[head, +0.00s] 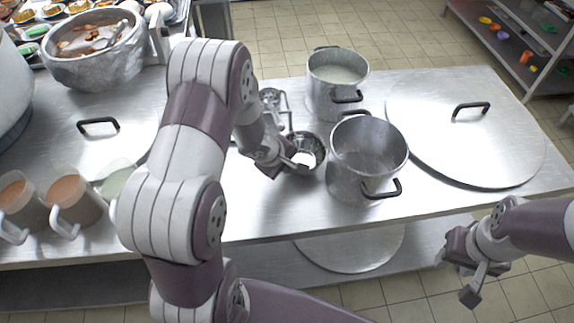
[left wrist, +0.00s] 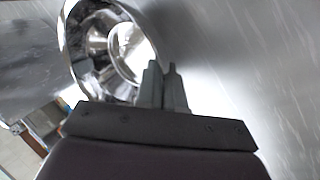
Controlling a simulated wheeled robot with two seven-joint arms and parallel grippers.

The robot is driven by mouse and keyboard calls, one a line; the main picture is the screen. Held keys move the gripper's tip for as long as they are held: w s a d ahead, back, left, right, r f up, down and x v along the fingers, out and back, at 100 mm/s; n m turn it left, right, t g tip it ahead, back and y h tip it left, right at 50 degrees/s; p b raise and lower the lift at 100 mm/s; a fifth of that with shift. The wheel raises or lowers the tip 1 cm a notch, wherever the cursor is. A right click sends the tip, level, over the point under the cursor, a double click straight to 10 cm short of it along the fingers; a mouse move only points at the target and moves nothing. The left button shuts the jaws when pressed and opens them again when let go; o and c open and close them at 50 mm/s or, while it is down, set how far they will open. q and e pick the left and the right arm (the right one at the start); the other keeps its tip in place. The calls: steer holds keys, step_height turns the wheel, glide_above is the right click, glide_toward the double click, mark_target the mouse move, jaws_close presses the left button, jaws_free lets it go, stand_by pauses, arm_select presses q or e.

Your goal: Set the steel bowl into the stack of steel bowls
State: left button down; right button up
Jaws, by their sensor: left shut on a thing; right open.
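A shiny steel bowl (head: 316,143) is beside the small empty pot on the worktop, partly behind my left gripper (head: 294,166). In the left wrist view the bowl (left wrist: 85,60) is tilted, with its open side facing the camera. My left gripper (left wrist: 163,75) is shut on its near rim. I cannot tell whether the bowl touches anything below it. No separate stack of steel bowls can be made out; my left arm covers part of the worktop. My right gripper (head: 461,274) is open and empty, off the front edge at the right.
An empty steel pot (head: 366,165) stands close right of the bowl, with a filled pot (head: 336,78) behind. A large lid (head: 465,130) lies at the right. Steel utensils (head: 271,97) lie behind the bowl. Pitchers (head: 75,202) stand at the left. The front strip of worktop is clear.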

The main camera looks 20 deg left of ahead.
arm_select(q)
steer(key=shift+f, duration=0.2)
steer(key=c, duration=1.3)
jaws_free()
steer(key=shift+o, duration=0.2)
